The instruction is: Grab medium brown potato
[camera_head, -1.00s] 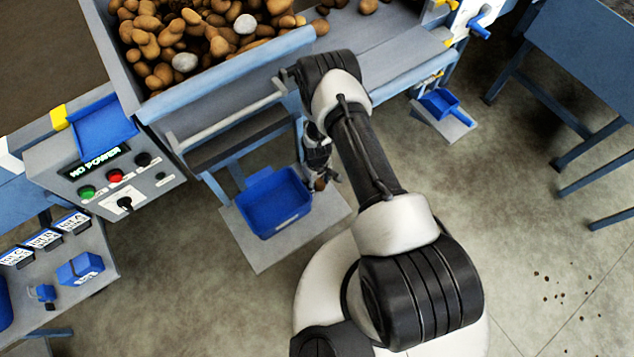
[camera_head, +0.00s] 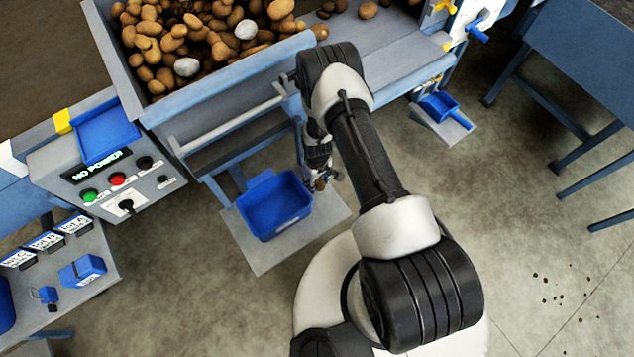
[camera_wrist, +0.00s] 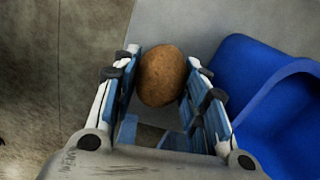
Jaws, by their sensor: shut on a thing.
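A brown potato (camera_wrist: 162,76) sits between the two fingers of my gripper (camera_wrist: 165,85) in the wrist view, with a finger against each side. My gripper is shut on it. In the head view, my gripper (camera_head: 322,183) hangs low, just right of a blue bin, and only a small brown part of the potato (camera_head: 320,185) shows. My arm hides some of that area.
The blue bin (camera_head: 275,226) stands on a grey plate (camera_head: 262,264) on the floor; its wall (camera_wrist: 232,70) is close right of my gripper in the wrist view. A hopper (camera_head: 225,85) of potatoes is above. Open floor lies right.

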